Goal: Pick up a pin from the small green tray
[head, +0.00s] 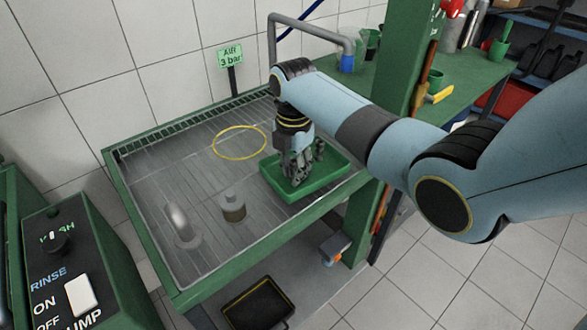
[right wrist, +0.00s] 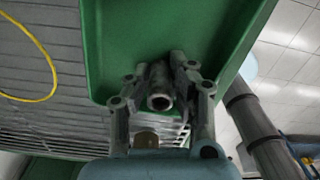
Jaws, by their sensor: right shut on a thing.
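The small green tray (head: 326,185) sits at the right side of the metal wash grate. My right gripper (head: 303,174) reaches down into the tray. In the right wrist view the tray (right wrist: 205,25) fills the upper middle, and a grey hollow metal pin (right wrist: 160,97) lies between the fingertips of my right gripper (right wrist: 160,85). The fingers are shut on the pin, whose round open end faces the camera. The tray's floor close around the fingers is partly hidden by the gripper in the head view. My left gripper is not in view.
A yellow ring (head: 239,157) lies on the grate (head: 165,165) left of the tray. A short cylindrical part (head: 233,207) and a shiny metal part (head: 180,224) stand on the grate further left. A green post (head: 405,60) rises right of the tray.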

